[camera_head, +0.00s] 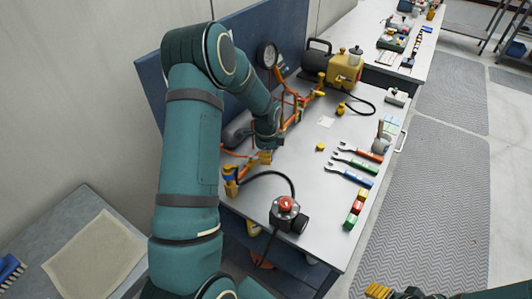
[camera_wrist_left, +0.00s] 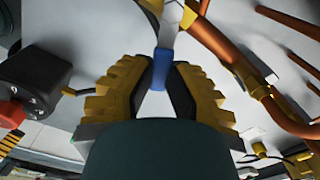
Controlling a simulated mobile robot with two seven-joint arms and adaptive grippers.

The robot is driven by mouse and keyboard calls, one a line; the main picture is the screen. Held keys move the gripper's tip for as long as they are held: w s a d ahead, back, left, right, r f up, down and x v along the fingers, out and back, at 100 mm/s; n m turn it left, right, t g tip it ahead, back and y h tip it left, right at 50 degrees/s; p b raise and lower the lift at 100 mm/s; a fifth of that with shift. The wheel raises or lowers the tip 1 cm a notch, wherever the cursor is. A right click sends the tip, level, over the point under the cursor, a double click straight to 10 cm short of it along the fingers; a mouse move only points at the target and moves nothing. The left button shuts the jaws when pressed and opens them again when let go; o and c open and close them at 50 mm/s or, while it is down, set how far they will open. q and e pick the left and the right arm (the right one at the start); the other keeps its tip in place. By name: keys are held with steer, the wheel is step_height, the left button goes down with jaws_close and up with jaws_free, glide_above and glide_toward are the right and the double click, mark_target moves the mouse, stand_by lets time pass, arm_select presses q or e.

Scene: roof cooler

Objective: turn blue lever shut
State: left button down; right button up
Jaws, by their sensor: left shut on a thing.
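In the left wrist view the blue lever (camera_wrist_left: 162,68) stands between the two yellow ribbed fingers of my left gripper (camera_wrist_left: 160,88). The gripper is shut on it. The lever's upper end meets a pale fitting beside the copper pipe (camera_wrist_left: 215,42). In the head view my left gripper (camera_head: 266,156) is low over the near part of the copper pipework, and I cannot make out the lever between its fingers. My right gripper (camera_head: 378,290) shows only as yellow ribbed tips at the bottom edge, away from the bench; its opening cannot be judged.
A box with a red button (camera_head: 286,204) stands at the bench's near corner, with a black cable. Orange, green and blue-handled tools (camera_head: 356,164) lie on the right side. A yellow pump (camera_head: 344,70) and a round gauge (camera_head: 267,55) are at the back.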

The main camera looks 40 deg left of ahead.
arm_select(q)
steer(key=m, duration=0.1)
steer(key=s+m, duration=0.1)
steer(key=shift+s+d+f+m, duration=0.1)
steer(key=shift+s+d+m, duration=0.1)
steer(key=shift+d+m, duration=0.1)
steer(key=shift+s+d+m+p, duration=0.15)
steer(key=shift+s+m+p, duration=0.45)
steer(key=shift+m, duration=0.8)
steer(key=shift+s+f, duration=0.1)
steer(key=c, duration=0.9)
jaws_free()
step_height(320, 180, up, 12)
